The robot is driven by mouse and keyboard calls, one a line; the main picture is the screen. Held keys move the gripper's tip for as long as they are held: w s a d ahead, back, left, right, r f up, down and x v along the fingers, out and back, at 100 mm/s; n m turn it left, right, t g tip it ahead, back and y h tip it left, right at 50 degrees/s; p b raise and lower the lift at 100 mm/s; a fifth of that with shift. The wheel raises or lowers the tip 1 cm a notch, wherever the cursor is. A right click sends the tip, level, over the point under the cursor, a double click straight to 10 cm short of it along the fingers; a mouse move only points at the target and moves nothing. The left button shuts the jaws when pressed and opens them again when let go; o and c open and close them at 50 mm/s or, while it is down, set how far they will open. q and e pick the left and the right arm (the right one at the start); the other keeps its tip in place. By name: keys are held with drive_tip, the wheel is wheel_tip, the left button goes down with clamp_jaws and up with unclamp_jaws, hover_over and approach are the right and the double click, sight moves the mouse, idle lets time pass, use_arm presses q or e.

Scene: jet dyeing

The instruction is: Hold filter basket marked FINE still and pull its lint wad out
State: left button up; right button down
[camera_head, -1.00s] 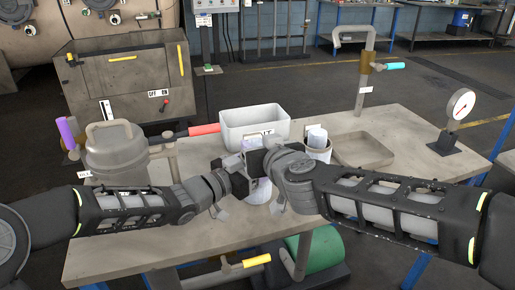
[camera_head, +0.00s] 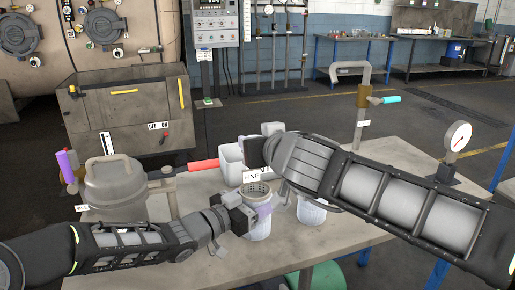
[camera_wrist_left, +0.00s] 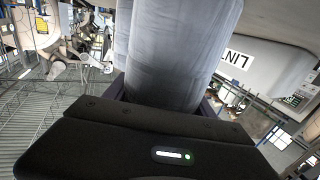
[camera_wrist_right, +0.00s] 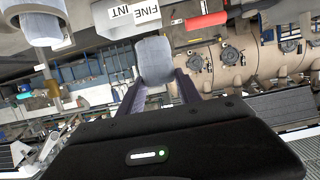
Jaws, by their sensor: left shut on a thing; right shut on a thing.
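The filter basket (camera_head: 257,226), a pale cylinder with an open meshed top, stands upright on the table by a FINE label (camera_head: 251,176). My left gripper (camera_head: 244,214) is shut on its side; the basket's grey wall (camera_wrist_left: 170,55) fills the left wrist view. My right gripper (camera_head: 262,148) is above the basket, shut on the lint wad (camera_wrist_right: 153,62), a pale grey rounded lump. The wad (camera_head: 272,128) also shows just above that gripper in the head view. The basket's top looks clear of the wad.
The white LINT bin (camera_head: 231,168) stands behind the basket, partly hidden by my right arm. A second pale basket (camera_head: 312,213) stands to the right. A lidded grey pot (camera_head: 114,183) is at left, a gauge (camera_head: 457,138) at right.

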idle(0.4)
use_arm(q)
drive_tip(key=o, duration=1.7)
drive_tip(key=shift+c, duration=0.2)
drive_tip(key=v, duration=1)
drive_tip(key=shift+s+a, duration=0.7)
drive_tip(key=shift+s, duration=0.05)
